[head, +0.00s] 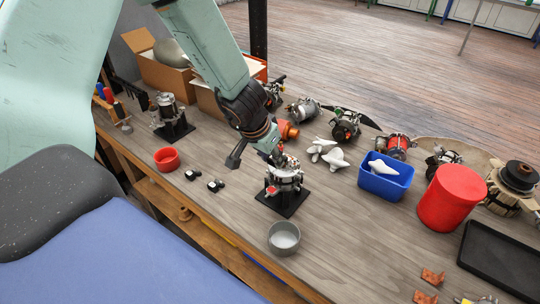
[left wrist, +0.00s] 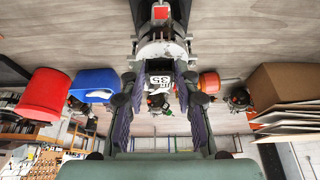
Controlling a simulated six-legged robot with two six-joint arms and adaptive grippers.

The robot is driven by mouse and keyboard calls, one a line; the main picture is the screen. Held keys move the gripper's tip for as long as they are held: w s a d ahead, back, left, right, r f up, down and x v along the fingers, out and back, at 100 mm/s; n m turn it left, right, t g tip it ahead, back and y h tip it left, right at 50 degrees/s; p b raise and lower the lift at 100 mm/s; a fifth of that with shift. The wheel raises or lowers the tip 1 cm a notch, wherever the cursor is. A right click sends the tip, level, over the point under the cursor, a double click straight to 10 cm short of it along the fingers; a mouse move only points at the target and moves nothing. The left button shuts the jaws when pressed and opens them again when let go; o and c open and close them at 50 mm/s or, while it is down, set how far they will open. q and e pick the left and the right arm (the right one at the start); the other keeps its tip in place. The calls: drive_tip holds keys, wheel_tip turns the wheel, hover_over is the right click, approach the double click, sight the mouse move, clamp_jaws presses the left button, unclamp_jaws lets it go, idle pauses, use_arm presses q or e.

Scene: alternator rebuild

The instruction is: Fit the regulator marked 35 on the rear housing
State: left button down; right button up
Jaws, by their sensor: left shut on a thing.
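The regulator marked 35 (left wrist: 160,83) shows its white label between the two fingers in the left wrist view. My left gripper (head: 279,160) is shut on it, just above the rear housing in the head view. The silvery rear housing (head: 285,182) sits on a black stand (head: 283,204), with a red part on its near side. It also shows in the left wrist view (left wrist: 161,49), right beside the held regulator. I cannot tell whether the regulator touches the housing. My right gripper is in neither view.
A grey bowl (head: 284,240) stands in front of the stand. Two small black parts (head: 204,180) and a red bowl (head: 166,158) lie to the left. A blue bin (head: 386,180), a red canister (head: 450,198) and a black tray (head: 500,262) stand to the right. Several alternators line the back.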

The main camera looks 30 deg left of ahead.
sight(275, 175)
use_arm(q)
drive_tip(key=shift+a+f, duration=0.1)
drive_tip(key=shift+a, duration=0.05)
drive_tip(key=shift+f+b, duration=0.6)
drive_tip(key=shift+f, duration=0.1)
drive_tip(key=shift+w+a+f+b, duration=0.1)
drive_tip(key=shift+f+b, duration=0.25)
drive_tip(key=shift+f, duration=0.15)
drive_tip(key=shift+r, duration=0.15)
drive_tip(key=shift+f, duration=0.25)
drive_tip(key=shift+f+b, duration=0.5)
drive_tip(key=shift+f, duration=0.15)
